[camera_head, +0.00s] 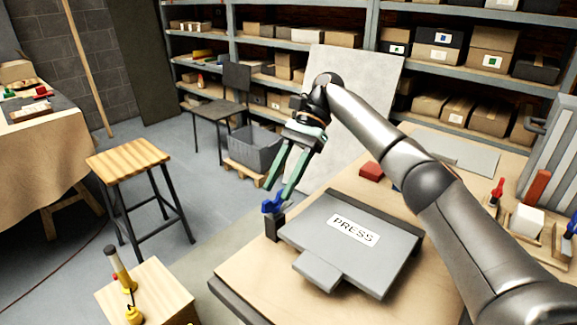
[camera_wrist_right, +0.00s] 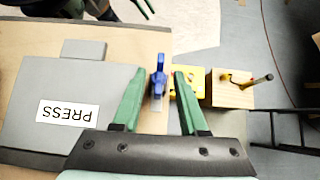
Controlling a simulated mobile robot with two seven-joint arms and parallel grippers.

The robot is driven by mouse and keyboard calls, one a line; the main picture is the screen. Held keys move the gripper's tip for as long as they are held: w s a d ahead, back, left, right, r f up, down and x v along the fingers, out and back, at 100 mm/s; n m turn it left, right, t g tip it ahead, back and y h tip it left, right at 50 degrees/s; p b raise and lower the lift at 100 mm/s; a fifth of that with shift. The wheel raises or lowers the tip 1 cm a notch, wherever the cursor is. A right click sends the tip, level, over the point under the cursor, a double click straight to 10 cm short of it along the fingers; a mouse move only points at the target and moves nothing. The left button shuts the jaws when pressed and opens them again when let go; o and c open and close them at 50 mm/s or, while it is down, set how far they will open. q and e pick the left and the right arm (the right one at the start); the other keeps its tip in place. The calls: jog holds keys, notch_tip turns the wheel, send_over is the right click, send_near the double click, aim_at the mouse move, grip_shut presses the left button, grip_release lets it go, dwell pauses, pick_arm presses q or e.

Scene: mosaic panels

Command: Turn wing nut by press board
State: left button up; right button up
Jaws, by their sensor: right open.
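The blue wing nut (camera_head: 272,203) sits on top of a dark post (camera_head: 272,228) at the left edge of the grey press board (camera_head: 318,225), which lies on the workbench with a white PRESS label. My right gripper (camera_head: 280,191) has long green fingers, is open and points down just above the wing nut. In the right wrist view, the wing nut (camera_wrist_right: 158,76) shows between the two open fingers (camera_wrist_right: 159,88), with gaps on both sides. Whether the fingers reach down to its height is hard to tell.
A red block (camera_head: 371,172) lies behind the press board. A white block (camera_head: 527,220) and red-handled tool (camera_head: 497,192) stand at the bench's right. A wooden block (camera_head: 150,298) with yellow fittings stands front left, near a stool (camera_head: 128,160). Shelves line the back.

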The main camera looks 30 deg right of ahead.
jog(key=p+v, duration=0.1)
jog(key=v, duration=0.1)
jog(key=shift+d+r, duration=0.1)
jog(key=shift+r, duration=0.3)
jog(key=shift+p+v, duration=0.65)
jog(key=shift+v, duration=0.2)
jog(key=shift+d+f, duration=0.1)
jog(key=shift+f, duration=0.1)
